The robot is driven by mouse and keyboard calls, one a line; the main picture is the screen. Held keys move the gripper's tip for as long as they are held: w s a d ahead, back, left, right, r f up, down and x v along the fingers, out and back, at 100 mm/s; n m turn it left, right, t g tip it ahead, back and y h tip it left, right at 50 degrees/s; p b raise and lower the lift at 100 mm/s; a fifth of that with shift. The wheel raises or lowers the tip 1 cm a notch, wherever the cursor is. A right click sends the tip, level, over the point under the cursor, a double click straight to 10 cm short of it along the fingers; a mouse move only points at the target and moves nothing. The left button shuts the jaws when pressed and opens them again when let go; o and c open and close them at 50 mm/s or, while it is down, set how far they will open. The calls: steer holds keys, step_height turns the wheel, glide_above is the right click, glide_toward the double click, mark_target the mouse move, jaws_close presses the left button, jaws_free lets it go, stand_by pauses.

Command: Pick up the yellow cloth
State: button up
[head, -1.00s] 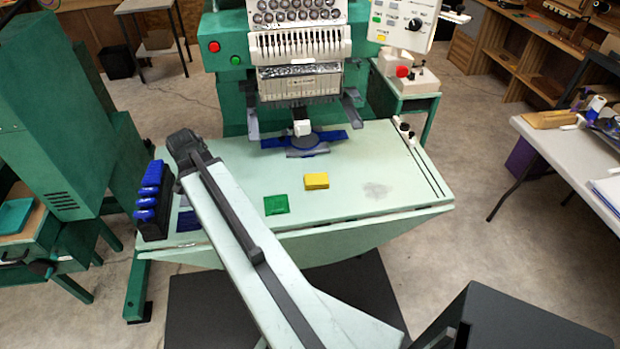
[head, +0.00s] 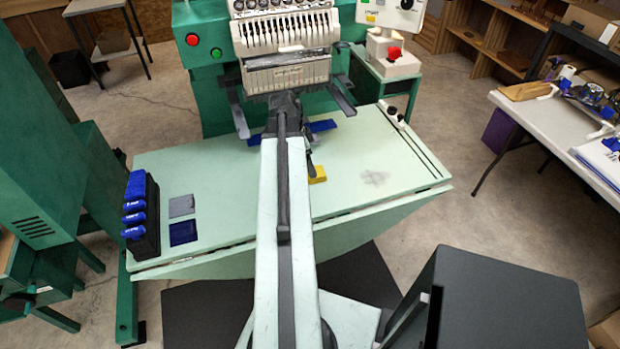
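The yellow cloth (head: 319,175) looks like a small folded block. It lies on the pale green table of the embroidery machine, just right of my arm, and its left part is hidden. My arm reaches forward across the table. The dark end of it, my gripper (head: 309,163), appears just above or beside the cloth's left side. Its fingers are too small and too hidden to tell whether they are open, or whether they touch the cloth.
The embroidery head (head: 285,50) stands behind. The table (head: 345,205) is mostly clear on the right. A white side table (head: 540,120) stands far right.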

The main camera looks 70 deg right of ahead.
steer(key=b+x, duration=0.5)
steer(key=shift+s+f, duration=0.1)
steer(key=shift+f, duration=0.05)
steer(key=shift+f, duration=0.1)
stand_by(0.4)
steer(key=c, duration=1.4)
step_height(320, 180, up, 11)
steer(key=p, duration=1)
steer(key=shift+f, duration=0.15)
steer(key=shift+c, duration=0.2)
